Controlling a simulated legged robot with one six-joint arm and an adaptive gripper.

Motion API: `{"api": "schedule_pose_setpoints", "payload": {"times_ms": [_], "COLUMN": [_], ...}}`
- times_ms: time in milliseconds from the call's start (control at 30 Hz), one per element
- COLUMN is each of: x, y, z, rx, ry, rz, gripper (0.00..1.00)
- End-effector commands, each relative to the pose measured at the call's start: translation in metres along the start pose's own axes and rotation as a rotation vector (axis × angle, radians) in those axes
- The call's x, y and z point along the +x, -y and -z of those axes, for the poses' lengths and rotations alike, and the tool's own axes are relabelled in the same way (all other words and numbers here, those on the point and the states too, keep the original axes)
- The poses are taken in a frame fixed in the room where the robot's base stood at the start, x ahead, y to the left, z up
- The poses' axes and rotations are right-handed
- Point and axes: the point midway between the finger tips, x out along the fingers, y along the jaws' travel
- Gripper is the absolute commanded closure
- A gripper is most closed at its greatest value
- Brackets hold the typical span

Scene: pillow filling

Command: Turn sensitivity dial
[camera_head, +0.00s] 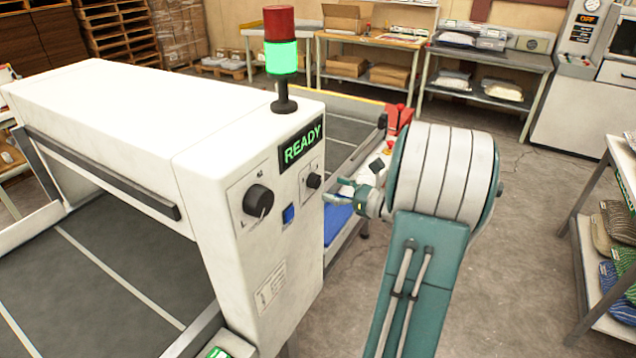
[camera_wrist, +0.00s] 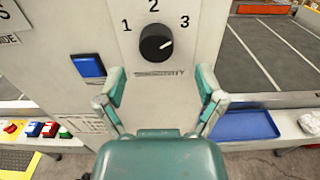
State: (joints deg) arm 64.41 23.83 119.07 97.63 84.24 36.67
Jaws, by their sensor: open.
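The sensitivity dial (camera_wrist: 156,43) is a round black knob on the white machine's panel, with 1, 2 and 3 printed around it. Its white mark is on the right side, toward the 3. In the head view it is the smaller black knob (camera_head: 313,181) right of the blue button. My gripper (camera_wrist: 160,88) is open and empty, its two green fingers apart below the dial in the wrist view, not touching it. In the head view my gripper (camera_head: 334,190) is just right of the dial, partly hidden by my arm.
A blue button (camera_wrist: 88,66) sits left of the dial. A larger black dial (camera_head: 258,201) is on the machine's left panel. A green-lit READY display (camera_head: 301,146) and a signal tower (camera_head: 281,57) are above. A blue tray (camera_wrist: 243,125) lies to the right. Floor to the right is clear.

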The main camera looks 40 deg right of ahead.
Motion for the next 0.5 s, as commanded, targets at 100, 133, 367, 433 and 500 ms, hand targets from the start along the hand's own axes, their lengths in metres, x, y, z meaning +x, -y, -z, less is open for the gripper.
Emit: {"api": "schedule_pose_setpoints", "payload": {"times_ms": [100,133,367,433,500], "x": [0.022,0.026,0.043,0.044,0.044], "y": [-0.002,-0.001,0.0,0.0,0.0], "z": [0.0,0.0,0.0,0.001,0.0], "rx": [0.0,0.0,0.001,0.001,0.001], "ry": [0.0,0.0,0.0,0.0,0.0], "rz": [-0.004,-0.003,0.0,0.0,0.0], "gripper": [0.12,0.12,0.12,0.12,0.12]}}
